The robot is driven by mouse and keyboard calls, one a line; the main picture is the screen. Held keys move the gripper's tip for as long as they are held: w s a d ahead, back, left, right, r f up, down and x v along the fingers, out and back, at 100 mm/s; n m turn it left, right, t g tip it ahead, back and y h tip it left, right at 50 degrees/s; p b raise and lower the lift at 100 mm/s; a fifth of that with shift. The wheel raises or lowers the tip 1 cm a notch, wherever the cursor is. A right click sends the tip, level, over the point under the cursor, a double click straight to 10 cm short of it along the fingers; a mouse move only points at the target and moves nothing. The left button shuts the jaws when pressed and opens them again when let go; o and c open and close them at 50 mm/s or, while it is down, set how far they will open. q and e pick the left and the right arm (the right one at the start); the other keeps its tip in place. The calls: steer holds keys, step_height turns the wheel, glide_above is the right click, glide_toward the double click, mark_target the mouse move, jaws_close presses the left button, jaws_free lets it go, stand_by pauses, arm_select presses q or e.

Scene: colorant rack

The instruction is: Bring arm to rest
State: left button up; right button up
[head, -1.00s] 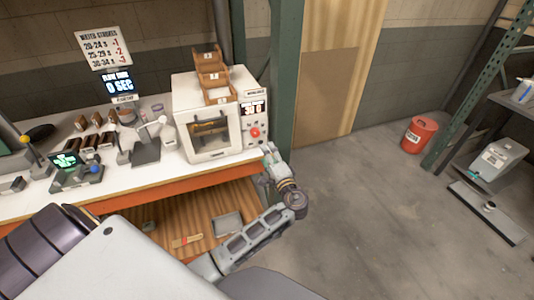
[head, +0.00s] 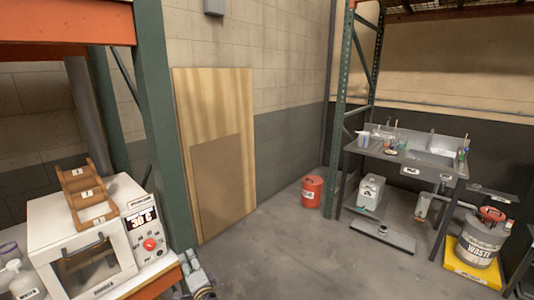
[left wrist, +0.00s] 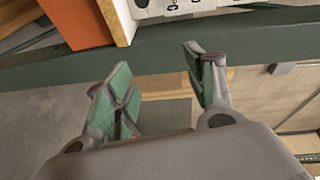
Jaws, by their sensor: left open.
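My left gripper (left wrist: 160,82) is open and empty in the left wrist view, with its two green-padded fingers spread apart. In the head view, part of my left gripper and wrist (head: 197,276) shows at the bottom edge, just right of the bench end and in front of the green rack post. Most of that arm is below the picture. My right gripper is in neither view.
A white machine (head: 84,240) with a wooden stepped rack (head: 88,195) on it stands on the bench at left. A green post (head: 163,130) rises beside it. A red bucket (head: 312,191), a sink table (head: 420,157) and a waste can (head: 478,240) stand farther right. The middle floor is clear.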

arm_select(q)
steer(key=d+f+m+g+h, duration=0.1)
steer(key=d+f+h, duration=0.25)
steer(key=f, duration=0.65)
steer(key=d+f+g+h, duration=0.15)
steer(key=f+h, duration=0.25)
steer(key=f, duration=0.7)
steer(key=s+f+n+g+h, duration=0.15)
steer(key=s+f, duration=0.35)
steer(key=f, duration=0.5)
steer(key=s+f+n+g+h, duration=0.1)
steer(key=s+f+n+g, duration=0.1)
steer(key=s+f, duration=0.5)
steer(key=s+a+f+n+g, duration=0.2)
steer(key=s+f, duration=0.7)
steer(key=s, duration=0.1)
steer(key=s+a+f+n+g, duration=0.2)
steer(key=s+f, duration=0.6)
steer(key=s, duration=0.2)
steer(key=s+f+g, duration=0.1)
steer(key=s+f, duration=0.1)
steer(key=s, duration=0.9)
steer(key=s+f+g, duration=0.2)
steer(key=s+f, duration=0.1)
steer(key=s, duration=0.9)
steer(key=shift+a+n, duration=0.35)
steer(key=shift+a, duration=0.1)
